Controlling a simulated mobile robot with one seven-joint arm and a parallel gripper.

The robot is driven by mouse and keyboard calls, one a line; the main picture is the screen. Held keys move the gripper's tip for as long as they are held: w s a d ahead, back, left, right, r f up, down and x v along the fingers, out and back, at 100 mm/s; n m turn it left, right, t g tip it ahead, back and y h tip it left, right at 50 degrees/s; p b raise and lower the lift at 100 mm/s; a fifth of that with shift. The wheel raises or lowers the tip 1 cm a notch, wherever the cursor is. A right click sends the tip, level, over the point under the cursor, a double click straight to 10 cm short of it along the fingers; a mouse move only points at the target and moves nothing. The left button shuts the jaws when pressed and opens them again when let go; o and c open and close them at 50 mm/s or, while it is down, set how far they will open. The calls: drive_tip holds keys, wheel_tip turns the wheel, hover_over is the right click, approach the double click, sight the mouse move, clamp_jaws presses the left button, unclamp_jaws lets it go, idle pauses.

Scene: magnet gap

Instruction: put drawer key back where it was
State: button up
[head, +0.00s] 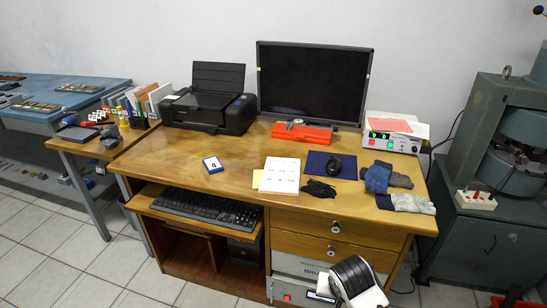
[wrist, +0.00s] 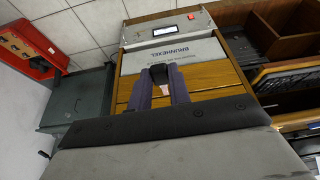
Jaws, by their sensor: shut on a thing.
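In the wrist view my gripper (wrist: 162,86) is in front of the wooden drawer fronts (wrist: 207,90). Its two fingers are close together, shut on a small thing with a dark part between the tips. This is the drawer key (wrist: 160,74) as far as I can tell; its shape is mostly hidden by the fingers. In the head view the desk's upper drawer (head: 300,226) and lower drawer (head: 300,246) are closed, each with a round silver lock (head: 335,227). My wrist covers the gripper's fingers in the head view, low in front of the drawers.
The desk (head: 225,162) holds a printer, monitor, red case (head: 301,132), papers, mouse on a blue mat, a dark pouch (head: 320,188) and gloves (head: 408,203). A keyboard tray (head: 160,204) stands out at the left. A grey machine (head: 490,240) stands at the right.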

drive_tip(key=w+a+f+n, duration=0.1)
drive_tip(key=w+a+f, duration=0.4)
drive_tip(key=a+f, duration=0.25)
drive_tip(key=w+a+f+n, duration=0.1)
drive_tip(key=w+a+f, duration=0.4)
drive_tip(key=a+f, duration=0.3)
drive_tip(key=s+f, duration=0.4)
drive_tip(key=f, duration=0.3)
drive_tip(key=shift+a+f+n+y, duration=0.2)
drive_tip(key=shift+a+n+y, duration=0.1)
drive_tip(key=shift+y, duration=0.1)
